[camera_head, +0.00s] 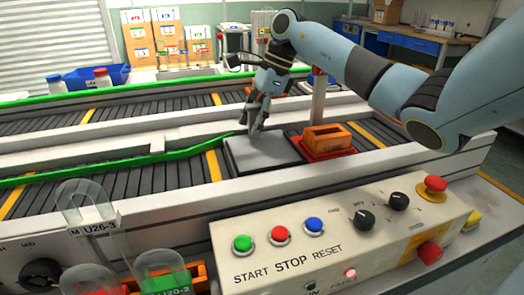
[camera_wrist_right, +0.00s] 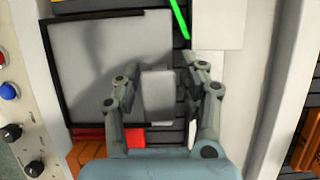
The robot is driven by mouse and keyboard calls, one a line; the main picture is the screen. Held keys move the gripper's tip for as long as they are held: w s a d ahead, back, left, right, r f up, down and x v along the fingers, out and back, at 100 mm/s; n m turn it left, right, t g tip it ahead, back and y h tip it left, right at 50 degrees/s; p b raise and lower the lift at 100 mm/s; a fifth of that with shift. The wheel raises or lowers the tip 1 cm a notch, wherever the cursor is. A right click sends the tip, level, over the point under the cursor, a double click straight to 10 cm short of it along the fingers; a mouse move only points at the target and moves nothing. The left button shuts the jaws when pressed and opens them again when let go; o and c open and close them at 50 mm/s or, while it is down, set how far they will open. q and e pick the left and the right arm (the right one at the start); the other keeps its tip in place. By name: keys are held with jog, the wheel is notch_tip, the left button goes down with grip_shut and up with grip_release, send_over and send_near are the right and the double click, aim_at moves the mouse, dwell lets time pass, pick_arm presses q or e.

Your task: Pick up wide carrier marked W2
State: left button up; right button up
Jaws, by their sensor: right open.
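An orange carrier (camera_head: 327,137) sits on a red pad (camera_head: 325,153) at the right end of the near conveyor; its marking is too small to read. My right gripper (camera_head: 256,128) hangs left of it, above a grey plate (camera_head: 258,152). In the right wrist view my right gripper (camera_wrist_right: 160,95) has its fingers apart. A pale grey block (camera_wrist_right: 157,88) shows between them; I cannot tell what it is. The orange carrier (camera_wrist_right: 84,152) and the red pad (camera_wrist_right: 122,139) show at the lower left there, outside the fingers. My left gripper is out of view.
A control panel (camera_head: 340,240) with buttons and knobs stands in front of the conveyor. A green rail (camera_head: 110,168) runs along the belt to the plate. Clear-topped pieces labelled U26-3 (camera_head: 88,205) and U20-2 (camera_head: 163,275) stand at the lower left. A post (camera_head: 318,98) rises behind the carrier.

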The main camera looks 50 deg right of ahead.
grip_shut()
jog(key=shift+r, duration=0.1)
dwell(0.4)
